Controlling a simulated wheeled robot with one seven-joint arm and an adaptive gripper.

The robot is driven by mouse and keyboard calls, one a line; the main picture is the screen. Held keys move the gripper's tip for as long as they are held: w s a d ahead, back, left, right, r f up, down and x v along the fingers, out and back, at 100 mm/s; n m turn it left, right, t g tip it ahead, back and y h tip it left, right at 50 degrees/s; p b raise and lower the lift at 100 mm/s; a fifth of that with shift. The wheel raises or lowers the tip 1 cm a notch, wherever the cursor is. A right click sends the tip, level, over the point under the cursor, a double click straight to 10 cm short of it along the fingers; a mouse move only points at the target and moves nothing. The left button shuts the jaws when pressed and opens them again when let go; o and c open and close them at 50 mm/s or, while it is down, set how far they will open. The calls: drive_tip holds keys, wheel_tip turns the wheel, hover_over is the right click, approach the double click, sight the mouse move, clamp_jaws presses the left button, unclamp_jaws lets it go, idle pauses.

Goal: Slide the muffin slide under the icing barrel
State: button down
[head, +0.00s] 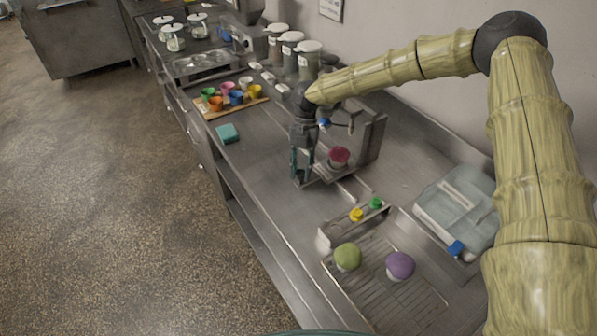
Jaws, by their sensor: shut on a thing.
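The muffin slide (339,176) is a small metal plate on the steel counter, with a red-topped muffin (339,157) standing on it. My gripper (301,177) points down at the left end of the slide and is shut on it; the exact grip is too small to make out. A grey metal frame (373,139) stands just right of the muffin. The icing barrel seems to be in this frame, mostly hidden behind my arm; a metal spout-like part (351,122) and a bit of blue show there.
A wire rack (385,285) in front holds a green muffin (347,256) and a purple muffin (400,265). Yellow (356,214) and green (376,203) caps stand behind it. A clear box (460,205) lies right; a board of colored cups (216,110) and a teal sponge (227,133) lie left.

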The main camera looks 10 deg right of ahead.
drive_tip(key=c, duration=1.1)
unclamp_jaws()
drive_tip(key=shift+c, duration=0.2)
drive_tip(key=shift+r, duration=0.1)
wheel_tip(320, 180, up, 10)
